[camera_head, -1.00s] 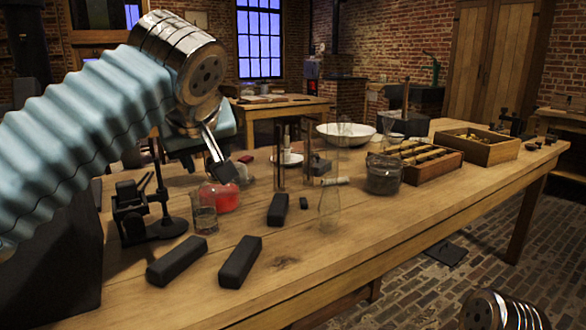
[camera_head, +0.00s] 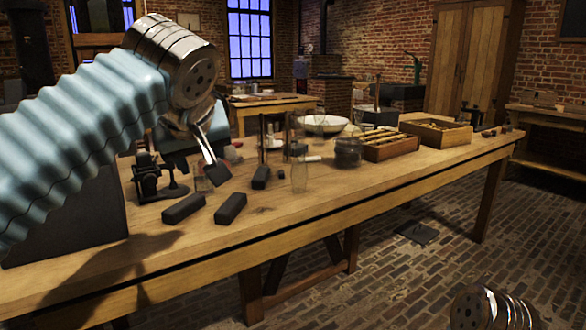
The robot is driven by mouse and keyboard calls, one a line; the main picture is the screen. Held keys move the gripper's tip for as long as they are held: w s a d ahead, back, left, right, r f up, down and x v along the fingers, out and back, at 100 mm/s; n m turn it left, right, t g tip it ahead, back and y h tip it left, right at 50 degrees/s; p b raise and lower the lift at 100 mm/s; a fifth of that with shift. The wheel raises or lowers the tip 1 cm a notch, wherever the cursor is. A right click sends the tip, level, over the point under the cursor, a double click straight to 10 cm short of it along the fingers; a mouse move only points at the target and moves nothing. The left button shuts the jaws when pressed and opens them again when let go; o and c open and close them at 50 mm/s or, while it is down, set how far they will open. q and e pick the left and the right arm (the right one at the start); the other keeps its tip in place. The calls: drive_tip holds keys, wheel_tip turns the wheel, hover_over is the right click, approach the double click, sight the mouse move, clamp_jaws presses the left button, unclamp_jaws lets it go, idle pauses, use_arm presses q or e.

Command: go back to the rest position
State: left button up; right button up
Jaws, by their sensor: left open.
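My left gripper (camera_head: 214,172) hangs at the end of the light blue ribbed arm, at the left of the head view. It is open, and I see nothing between its fingers. It shows in front of the left part of the long wooden table (camera_head: 330,202). A metal part of my right arm (camera_head: 488,308) shows at the bottom right edge. My right gripper is out of the picture.
A clear glass vessel (camera_head: 299,172), a dark jar (camera_head: 347,152), divided wooden box (camera_head: 388,146), open wooden box (camera_head: 436,132) and white basin (camera_head: 324,124) stand farther back. The brick floor in front is open.

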use_arm(q)
drive_tip(key=w+d+f+m+g+h, duration=0.1)
drive_tip(key=w+d+f+m, duration=0.2)
drive_tip(key=f, duration=0.6)
drive_tip(key=w+d+f+m+g+h, duration=0.1)
drive_tip(key=w+d+f, duration=0.3)
drive_tip(key=f, duration=0.5)
wheel_tip(320, 180, down, 20)
drive_tip(key=w+d+m+g+h, duration=0.1)
drive_tip(key=w+m+g+h, duration=0.1)
drive_tip(key=g, duration=0.1)
drive_tip(key=s+f+g+h, duration=0.1)
drive_tip(key=s+f, duration=0.4)
drive_tip(key=f, duration=0.5)
drive_tip(key=s+f+g+h, duration=0.1)
drive_tip(key=s+f, duration=0.3)
drive_tip(key=f, duration=0.6)
drive_tip(key=s+a+f+n, duration=0.1)
drive_tip(key=s+a+f, duration=0.1)
drive_tip(key=s+f, duration=0.4)
drive_tip(key=s+a+f+n+g, duration=0.1)
drive_tip(key=s+a+f, duration=0.1)
drive_tip(key=s+f, duration=0.4)
drive_tip(key=s, duration=0.5)
drive_tip(key=shift+s+a+f+n, duration=0.15)
drive_tip(key=shift+s+a+n, duration=0.15)
drive_tip(key=shift+s+n, duration=0.1)
